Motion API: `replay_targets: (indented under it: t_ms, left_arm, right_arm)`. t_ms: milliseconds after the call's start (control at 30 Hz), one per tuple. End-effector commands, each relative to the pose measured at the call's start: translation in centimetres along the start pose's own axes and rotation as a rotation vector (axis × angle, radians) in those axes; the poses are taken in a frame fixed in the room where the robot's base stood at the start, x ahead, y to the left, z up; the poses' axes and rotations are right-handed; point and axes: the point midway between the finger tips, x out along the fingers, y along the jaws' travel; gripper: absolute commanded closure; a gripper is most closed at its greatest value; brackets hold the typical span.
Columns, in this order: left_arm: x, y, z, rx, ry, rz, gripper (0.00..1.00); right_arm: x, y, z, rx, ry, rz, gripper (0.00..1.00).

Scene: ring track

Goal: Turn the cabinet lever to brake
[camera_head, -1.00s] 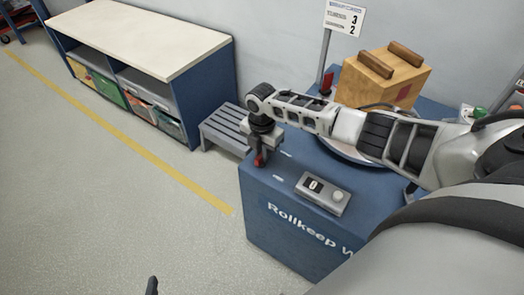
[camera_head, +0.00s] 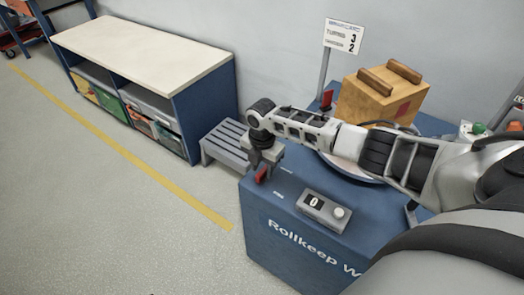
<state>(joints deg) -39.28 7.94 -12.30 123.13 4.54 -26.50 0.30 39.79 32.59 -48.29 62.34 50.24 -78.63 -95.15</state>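A blue cabinet (camera_head: 290,238) with "Rollkeep" lettering stands at the lower centre. A red lever (camera_head: 262,174) shows at its left top edge, just under my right gripper (camera_head: 265,160). The gripper points down over the lever and hides its upper part. The lever's red end leans slightly. I cannot tell whether the fingers are closed on it. Small pale marks lie on the top beside the lever, too small to read. My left gripper is not in view.
A grey box with a "0" display and knob (camera_head: 324,211) sits on the cabinet. Behind are a wooden box (camera_head: 375,100) on a round plate, another red part (camera_head: 327,100) and a sign (camera_head: 343,37). A grey step stool (camera_head: 226,143) and a shelf bench (camera_head: 150,55) stand left.

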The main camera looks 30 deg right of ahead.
Motion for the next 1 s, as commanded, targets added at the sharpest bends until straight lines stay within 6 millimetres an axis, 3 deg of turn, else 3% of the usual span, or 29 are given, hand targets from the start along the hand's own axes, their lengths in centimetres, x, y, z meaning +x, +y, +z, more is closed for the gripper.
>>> replay_targets:
  t_ms: [600, 800, 1000]
  left_arm:
    - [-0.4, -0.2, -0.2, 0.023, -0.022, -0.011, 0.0]
    - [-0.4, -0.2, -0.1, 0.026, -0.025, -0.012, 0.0]
    - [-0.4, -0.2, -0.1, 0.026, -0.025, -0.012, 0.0]
  right_arm:
    - [-13.2, 0.1, 0.0, -0.001, -0.001, 0.004, 0.64]
    - [-15.1, 0.0, 0.0, -0.001, 0.0, 0.001, 0.64]
    - [-15.4, 0.0, 0.0, -0.001, 0.001, 0.001, 0.64]
